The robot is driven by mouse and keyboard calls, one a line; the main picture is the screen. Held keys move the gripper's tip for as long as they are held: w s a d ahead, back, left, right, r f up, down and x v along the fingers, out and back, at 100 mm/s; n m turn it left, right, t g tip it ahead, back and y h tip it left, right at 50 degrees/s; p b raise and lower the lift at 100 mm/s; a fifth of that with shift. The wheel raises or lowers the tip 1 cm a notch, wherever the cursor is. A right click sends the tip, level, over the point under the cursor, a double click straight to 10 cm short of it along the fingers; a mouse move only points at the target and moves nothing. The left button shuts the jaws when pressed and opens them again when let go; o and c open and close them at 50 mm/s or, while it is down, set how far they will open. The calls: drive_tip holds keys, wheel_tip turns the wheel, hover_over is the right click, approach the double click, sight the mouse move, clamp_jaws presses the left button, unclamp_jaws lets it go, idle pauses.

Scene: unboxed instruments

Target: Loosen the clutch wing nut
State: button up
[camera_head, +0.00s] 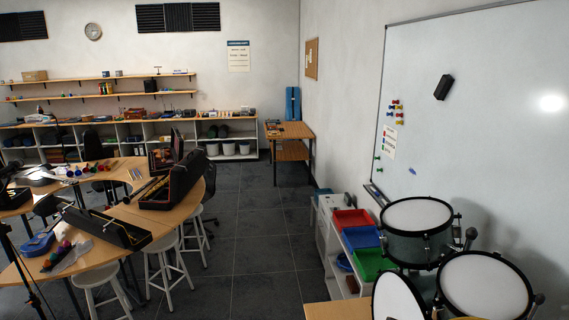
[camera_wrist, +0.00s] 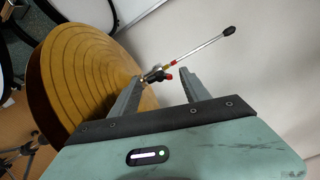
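In the wrist view, my gripper (camera_wrist: 159,77) is open, with its two grey fingers well apart. A small metal clutch with a red-tipped wing nut (camera_wrist: 166,76) shows between and just beyond the fingertips. The left fingertip looks close to it; I cannot tell whether they touch. A thin silver rod (camera_wrist: 195,50) with a red band and a dark tip runs from the clutch to the upper right. A large bronze cymbal (camera_wrist: 75,80) fills the left side, partly behind the left finger. I cannot make out the clutch or my gripper in the head view.
In the head view, a drum (camera_head: 417,218) stands at the lower right by the whiteboard (camera_head: 480,120), with more drums beside it. Coloured bins (camera_head: 362,237) stand left of the drums. Tables with instrument cases (camera_head: 172,188) are at left. The dark floor (camera_head: 255,230) between is clear.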

drive_tip(key=shift+o, duration=0.5)
drive_tip(key=shift+s+a, duration=0.1)
drive_tip(key=shift+a, duration=2.9)
